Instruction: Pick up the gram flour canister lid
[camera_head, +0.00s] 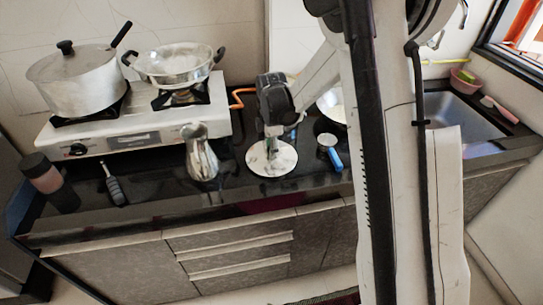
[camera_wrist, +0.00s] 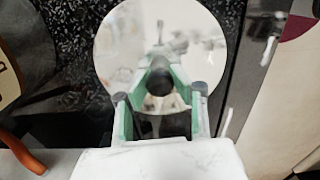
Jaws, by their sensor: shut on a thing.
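The lid (camera_head: 275,163) is a round, shiny, pale disc over the dark counter, right of a metal pitcher. In the wrist view the lid (camera_wrist: 118,50) fills the upper middle and mirrors its surroundings. Its dark round knob (camera_wrist: 160,80) sits between the green-padded fingers. My gripper (camera_head: 271,147) points down at the lid's middle. In the wrist view my gripper (camera_wrist: 159,98) is shut on the knob. The lower part of the lid is hidden by the fingers and wrist. I cannot tell whether the lid touches the counter.
The metal pitcher (camera_head: 201,152) stands close on the left. A small blue-handled item (camera_head: 331,152) lies on the right. A white stove (camera_head: 135,134) carries a pot (camera_head: 78,82) and a pan (camera_head: 175,66). A dark-topped jar (camera_head: 47,178) is far left; a sink (camera_head: 462,112) is right.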

